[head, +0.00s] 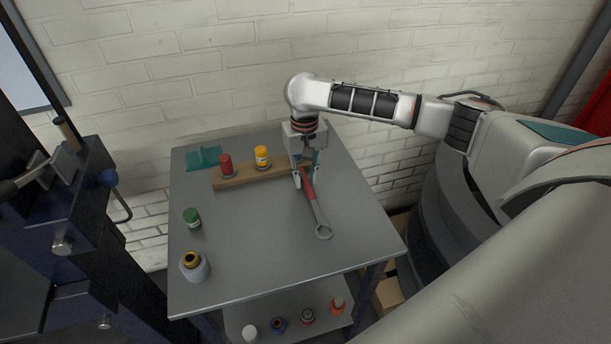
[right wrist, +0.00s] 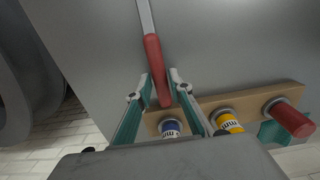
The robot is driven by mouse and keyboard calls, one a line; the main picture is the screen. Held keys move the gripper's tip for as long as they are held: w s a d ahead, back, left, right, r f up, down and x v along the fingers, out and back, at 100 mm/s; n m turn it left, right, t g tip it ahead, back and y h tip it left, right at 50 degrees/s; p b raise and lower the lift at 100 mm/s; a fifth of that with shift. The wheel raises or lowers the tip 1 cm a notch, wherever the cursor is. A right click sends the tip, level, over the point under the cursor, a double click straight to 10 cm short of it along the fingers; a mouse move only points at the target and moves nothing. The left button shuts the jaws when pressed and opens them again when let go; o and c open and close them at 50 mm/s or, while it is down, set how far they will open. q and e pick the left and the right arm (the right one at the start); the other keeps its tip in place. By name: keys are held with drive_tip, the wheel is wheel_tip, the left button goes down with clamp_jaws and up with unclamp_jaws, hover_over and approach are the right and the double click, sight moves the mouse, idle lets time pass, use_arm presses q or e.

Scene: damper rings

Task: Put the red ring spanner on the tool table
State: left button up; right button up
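The red ring spanner (head: 316,209) has a red handle and a steel shaft ending in a ring. It is over the grey tool table (head: 255,255), its ring end toward the front right; I cannot tell whether it rests fully on the top. My right gripper (head: 303,183) points down at the handle. In the right wrist view, the fingertips of the gripper (right wrist: 161,82) close on both sides of the red handle (right wrist: 154,62), with its end between the fingers. My left gripper is not in view.
A green can (head: 192,217) and a grey cup (head: 195,268) stand left. The table's middle is clear.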

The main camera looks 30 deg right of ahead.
idle(0.4)
drive_tip(key=o, duration=0.6)
drive_tip(key=shift+r, duration=6)
